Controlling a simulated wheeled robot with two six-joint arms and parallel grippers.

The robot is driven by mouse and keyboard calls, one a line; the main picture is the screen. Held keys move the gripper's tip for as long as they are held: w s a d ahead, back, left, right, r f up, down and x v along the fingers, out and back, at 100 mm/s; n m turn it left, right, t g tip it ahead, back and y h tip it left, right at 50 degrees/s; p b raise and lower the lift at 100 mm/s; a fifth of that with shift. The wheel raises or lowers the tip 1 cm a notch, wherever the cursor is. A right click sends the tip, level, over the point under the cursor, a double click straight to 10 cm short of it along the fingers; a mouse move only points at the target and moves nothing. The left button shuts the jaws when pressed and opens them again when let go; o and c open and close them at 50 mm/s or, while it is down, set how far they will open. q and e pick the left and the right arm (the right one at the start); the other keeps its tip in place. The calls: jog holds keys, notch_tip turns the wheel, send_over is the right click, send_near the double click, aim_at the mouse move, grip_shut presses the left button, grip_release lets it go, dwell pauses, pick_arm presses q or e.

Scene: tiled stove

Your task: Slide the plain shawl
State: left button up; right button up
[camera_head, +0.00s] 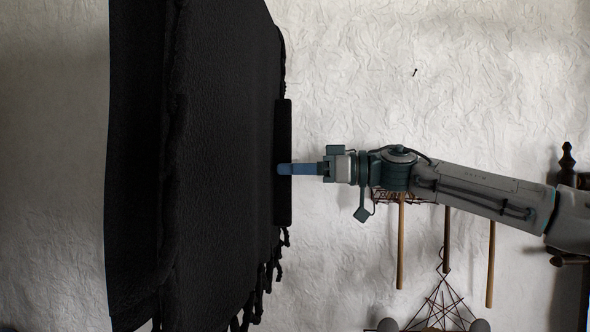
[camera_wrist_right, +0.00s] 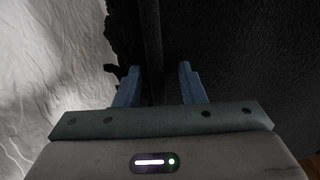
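The plain shawl (camera_head: 225,150) is a large black cloth hanging in front of the pale wall, with knotted fringe at its lower edge. A narrow dark upright strip (camera_head: 283,205) runs along its right edge; I cannot tell whether it is part of the shawl. My right gripper (camera_head: 285,169) reaches in from the right, its blue fingertips overlapping this strip. In the right wrist view, the two blue fingers of my right gripper (camera_wrist_right: 160,86) stand apart, with the strip (camera_wrist_right: 152,45) running between them and the dark shawl (camera_wrist_right: 250,55) behind. Contact is unclear. My left gripper is out of view.
A rough white wall (camera_head: 480,70) fills the background. Several wooden-handled tools (camera_head: 401,240) hang below my right arm, above a wire frame (camera_head: 440,305). A dark wooden post (camera_head: 567,165) stands at the far right.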

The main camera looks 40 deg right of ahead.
jog(key=b+v, duration=0.7)
jog(key=shift+s, duration=0.25)
jog(key=shift+d, duration=0.15)
dwell(0.5)
